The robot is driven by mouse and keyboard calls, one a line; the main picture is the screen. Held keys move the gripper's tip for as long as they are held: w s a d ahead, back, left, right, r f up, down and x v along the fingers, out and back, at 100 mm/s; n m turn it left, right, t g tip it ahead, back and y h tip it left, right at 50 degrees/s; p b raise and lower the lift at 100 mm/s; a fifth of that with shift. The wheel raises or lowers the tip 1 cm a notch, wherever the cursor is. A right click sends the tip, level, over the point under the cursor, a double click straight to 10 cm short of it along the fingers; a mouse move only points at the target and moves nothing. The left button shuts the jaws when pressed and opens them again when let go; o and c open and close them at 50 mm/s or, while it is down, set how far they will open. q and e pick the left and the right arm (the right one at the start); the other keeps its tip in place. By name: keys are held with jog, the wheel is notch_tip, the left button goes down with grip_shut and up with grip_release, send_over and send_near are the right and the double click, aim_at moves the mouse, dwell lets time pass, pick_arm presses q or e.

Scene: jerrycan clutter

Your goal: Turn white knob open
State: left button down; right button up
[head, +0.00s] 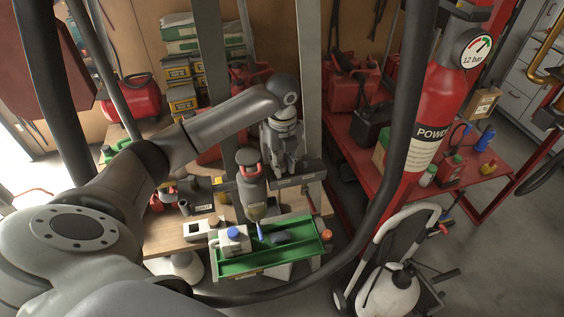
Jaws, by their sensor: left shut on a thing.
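My left arm reaches in from the left and bends down over the workbench. My left gripper (287,157) points down behind a dark bottle (254,203) with a black and red top. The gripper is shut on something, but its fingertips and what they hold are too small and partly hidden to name. I cannot make out a white knob for certain; the spot under the gripper is the least clear. A dark block (297,181) with a pale label lies just below the gripper. My right gripper is not in view.
A green tray (266,268) holds a white jug (234,241) and small items at the bench (172,235) front. A red extinguisher (436,110) stands right, beside a red table (366,158) with cans. A white tank (389,291) on a trolley stands front right.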

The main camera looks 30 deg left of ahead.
pick_arm(q)
jog(key=n, duration=0.3)
jog(key=shift+w+n, duration=0.1)
jog(key=shift+n, duration=0.3)
jog(key=n, duration=0.3)
jog(key=shift+n, duration=0.3)
jog(key=n, duration=0.3)
jog(key=shift+w+n, duration=0.1)
jog(key=shift+n, duration=0.3)
jog(key=n, duration=0.4)
jog(key=shift+r, duration=0.1)
jog(key=n, duration=0.4)
jog(key=shift+a, duration=0.1)
jog(key=n, duration=0.3)
jog(key=shift+n, duration=0.4)
jog(key=n, duration=0.6)
jog(key=shift+w+a, duration=0.1)
jog(key=shift+n, duration=0.3)
